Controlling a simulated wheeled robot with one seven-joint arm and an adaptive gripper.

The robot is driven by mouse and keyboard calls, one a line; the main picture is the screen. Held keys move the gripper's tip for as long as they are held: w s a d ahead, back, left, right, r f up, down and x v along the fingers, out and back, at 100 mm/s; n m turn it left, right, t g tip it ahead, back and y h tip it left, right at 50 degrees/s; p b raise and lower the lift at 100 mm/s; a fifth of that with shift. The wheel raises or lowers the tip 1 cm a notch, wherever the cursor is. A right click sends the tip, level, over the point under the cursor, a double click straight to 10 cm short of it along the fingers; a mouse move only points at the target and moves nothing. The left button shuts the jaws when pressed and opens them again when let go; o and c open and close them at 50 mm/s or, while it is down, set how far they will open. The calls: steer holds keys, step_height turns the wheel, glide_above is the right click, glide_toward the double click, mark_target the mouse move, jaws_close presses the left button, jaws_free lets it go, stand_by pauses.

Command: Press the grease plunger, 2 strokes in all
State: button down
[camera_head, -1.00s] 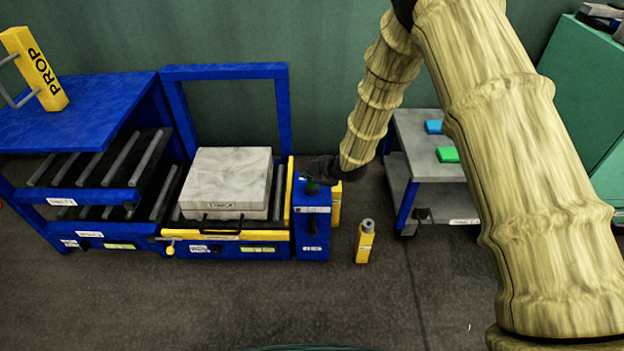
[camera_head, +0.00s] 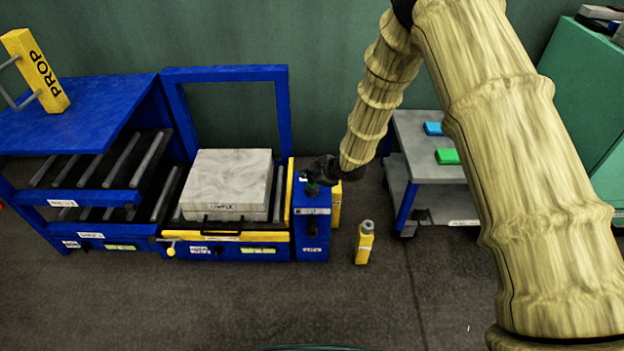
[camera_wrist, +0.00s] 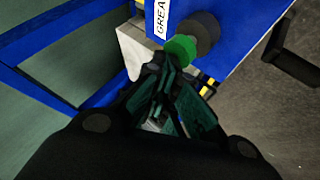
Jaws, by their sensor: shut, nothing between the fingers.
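The grease plunger is a green knob (camera_wrist: 181,48) on a dark round collar, on the blue post (camera_wrist: 228,22) with a white label reading "GREA". My gripper (camera_head: 308,178) is shut and empty, close over the post's top. In the wrist view the fingertips (camera_wrist: 160,66) are close beside the knob. I cannot tell whether they touch it.
A press bay with a grey block (camera_head: 227,178) stands left of the post. A yellow bottle-like item (camera_head: 364,243) stands on the floor to the right. A grey cart (camera_head: 440,170) carries blue and green pieces. A yellow prop (camera_head: 36,68) sits on the blue bench. The front floor is clear.

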mark_target(310, 182)
steer(key=shift+r+p, duration=0.4)
steer(key=shift+r, duration=0.35)
steer(key=shift+r+p, duration=2)
steer(key=shift+r, duration=0.5)
steer(key=shift+w+b, duration=0.1)
steer(key=shift+b, duration=0.55)
steer(key=shift+r+b, duration=1.9)
steer(key=shift+b, duration=0.65)
steer(key=shift+f, duration=0.15)
